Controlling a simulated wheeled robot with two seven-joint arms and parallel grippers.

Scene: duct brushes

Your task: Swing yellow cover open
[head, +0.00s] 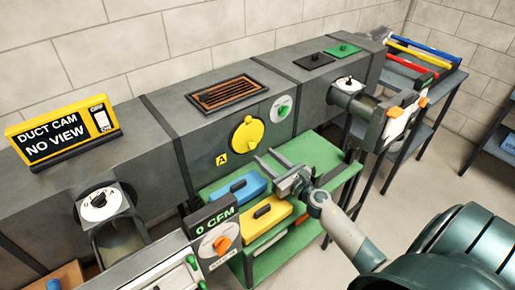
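The round yellow cover (247,135) is on the front face of the grey duct, beside a yellow "A" label (222,160). It appears to lie flat against the duct, and a small dark spot shows near its top. My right gripper (266,157) is just below and to the right of the cover. Its two fingers are spread and point toward the duct, with nothing visible between them. No contact with the cover is clear from this view. My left gripper is not in view.
A green cart (312,150) below the duct holds a blue case (238,187) and a yellow case (265,213). A "0 CFM" meter (215,235) stands in front at the left. A "DUCT CAM" sign (60,132) stands on the duct.

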